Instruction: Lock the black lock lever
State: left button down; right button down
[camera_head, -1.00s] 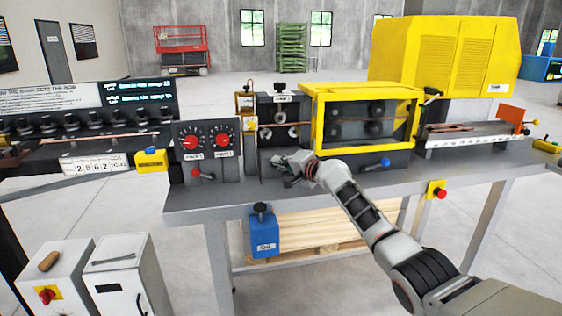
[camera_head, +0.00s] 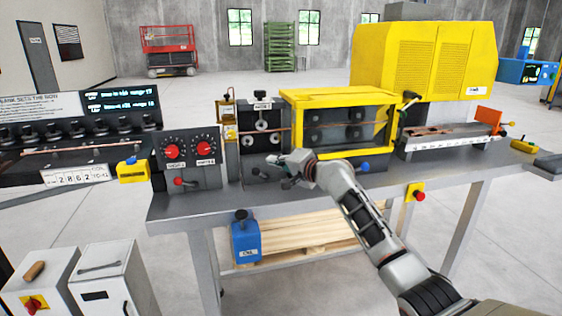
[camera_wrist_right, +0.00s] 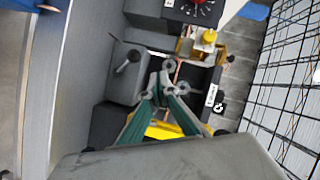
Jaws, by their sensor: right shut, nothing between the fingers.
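My right gripper (camera_head: 277,167) is in front of the roller unit at the middle of the bench, with its arm coming in from the lower right. Its green fingers (camera_wrist_right: 168,78) are close together at the tips and hold nothing. In the right wrist view a black lever (camera_wrist_right: 128,62) with a round knob stands on a grey block, to the left of the fingertips and apart from them. I cannot make out this lever in the head view, where my gripper covers part of that spot. My left gripper is not in view.
A yellow-framed guard (camera_head: 335,154) stands just right of the roller unit. The bench edge (camera_head: 190,215) at front left is clear.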

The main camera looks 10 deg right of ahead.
jog(key=s, duration=0.1)
jog(key=s+r, duration=0.1)
jog(key=s+d, duration=0.1)
jog(key=s, duration=0.1)
jog(key=shift+r, duration=0.25)
jog(key=shift+f, duration=0.1)
